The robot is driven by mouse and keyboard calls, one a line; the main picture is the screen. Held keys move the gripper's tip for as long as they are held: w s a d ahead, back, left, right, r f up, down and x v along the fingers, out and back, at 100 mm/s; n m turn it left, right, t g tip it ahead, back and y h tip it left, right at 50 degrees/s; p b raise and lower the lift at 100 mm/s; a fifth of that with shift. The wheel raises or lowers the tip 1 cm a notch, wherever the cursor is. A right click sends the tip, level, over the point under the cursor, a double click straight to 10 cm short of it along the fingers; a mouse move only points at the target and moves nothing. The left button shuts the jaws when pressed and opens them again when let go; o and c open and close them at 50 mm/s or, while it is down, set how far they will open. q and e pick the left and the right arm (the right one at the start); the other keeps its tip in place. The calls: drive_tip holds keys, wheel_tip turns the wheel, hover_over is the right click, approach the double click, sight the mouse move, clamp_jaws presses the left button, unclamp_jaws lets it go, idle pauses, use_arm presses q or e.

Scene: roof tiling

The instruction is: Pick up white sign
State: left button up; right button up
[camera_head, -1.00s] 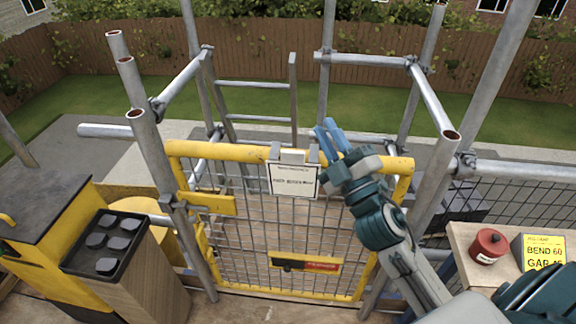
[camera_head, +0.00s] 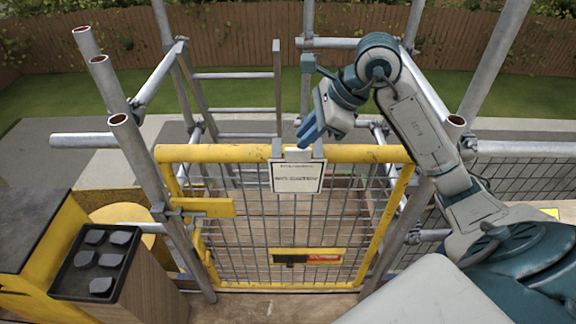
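The white sign (camera_head: 297,177) has dark lettering and hangs upright on the near side of the yellow mesh gate (camera_head: 225,153), by grey hooks over its top rail. A small pale tab stands between the hooks. My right gripper (camera_head: 306,136), with blue fingers, points down and left just above the tab and rail. The fingers overlap in this view, so their gap and any contact with the tab cannot be told. My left gripper is not in view.
Scaffold poles (camera_head: 145,180) rise on both sides of the gate, and a ladder (camera_head: 277,95) stands behind it. A box with a black studded tray (camera_head: 95,262) stands at the lower left. A red-labelled latch plate (camera_head: 308,256) is low on the gate.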

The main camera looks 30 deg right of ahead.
drive_tip(key=d+h, duration=0.2)
drive_tip(key=d, duration=0.1)
approach(300, 163)
drive_tip(key=w+a, duration=0.1)
drive_tip(key=shift+b+x, duration=0.6)
drive_tip(key=shift+x, duration=2.8)
drive_tip(key=shift+d+r, duration=0.1)
clamp_jaws()
